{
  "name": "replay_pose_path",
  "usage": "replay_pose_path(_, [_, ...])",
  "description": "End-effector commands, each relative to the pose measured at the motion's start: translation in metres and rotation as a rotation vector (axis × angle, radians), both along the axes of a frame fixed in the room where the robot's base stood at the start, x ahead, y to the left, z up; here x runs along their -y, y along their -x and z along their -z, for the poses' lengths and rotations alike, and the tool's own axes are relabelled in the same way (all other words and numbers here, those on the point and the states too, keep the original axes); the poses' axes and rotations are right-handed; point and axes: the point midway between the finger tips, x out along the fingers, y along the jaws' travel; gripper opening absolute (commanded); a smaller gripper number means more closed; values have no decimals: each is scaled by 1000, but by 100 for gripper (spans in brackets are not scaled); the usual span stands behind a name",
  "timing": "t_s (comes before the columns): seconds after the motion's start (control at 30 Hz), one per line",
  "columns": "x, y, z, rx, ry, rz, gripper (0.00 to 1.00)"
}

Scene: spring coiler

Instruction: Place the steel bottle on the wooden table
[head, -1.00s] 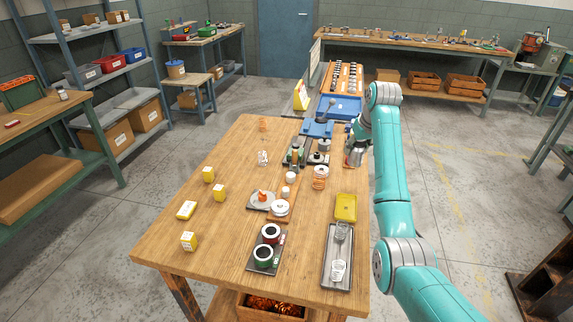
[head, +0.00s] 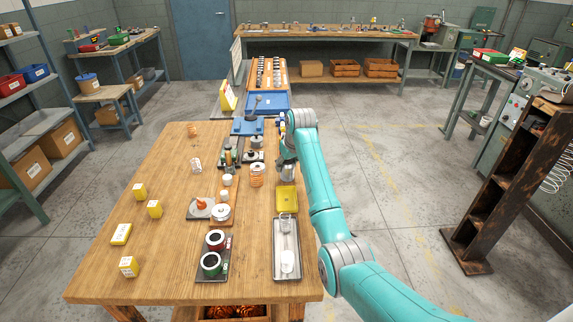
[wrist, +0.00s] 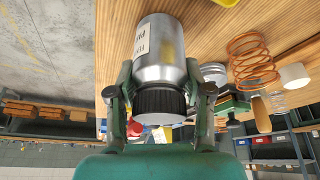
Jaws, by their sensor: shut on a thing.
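The steel bottle (wrist: 158,50) is silver with a black ribbed cap and a pale label. It fills the middle of the wrist view. My gripper (wrist: 160,98) is shut on it around the cap end, one finger on each side. In the head view the steel bottle (head: 288,172) shows below the end of my arm, near the right edge of the wooden table (head: 165,265). The gripper's fingers are mostly hidden there by the arm. I cannot tell whether the bottle's base touches the table.
A yellow tray (head: 287,198) and a grey tray (head: 287,262) lie along the table's right side. A copper spring (head: 257,175) stands left of the bottle. Yellow boxes (head: 121,234) stand at the left. The table's centre-left is mostly clear.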

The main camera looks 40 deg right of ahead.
Motion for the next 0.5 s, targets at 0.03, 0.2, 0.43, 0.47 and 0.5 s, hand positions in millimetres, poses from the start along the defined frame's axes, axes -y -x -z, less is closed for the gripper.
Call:
replay_pose_path(0.03, [0,0,-1,2,0,0,5])
replay_pose_path(0.2, [0,0,0,1,0,0,5])
replay_pose_path(0.43, [0,0,1,0,0,0,75])
replay_pose_path(0.47, [0,0,1,0,0,0,75])
replay_pose_path(0.5, [0,0,1,0,0,0,75])
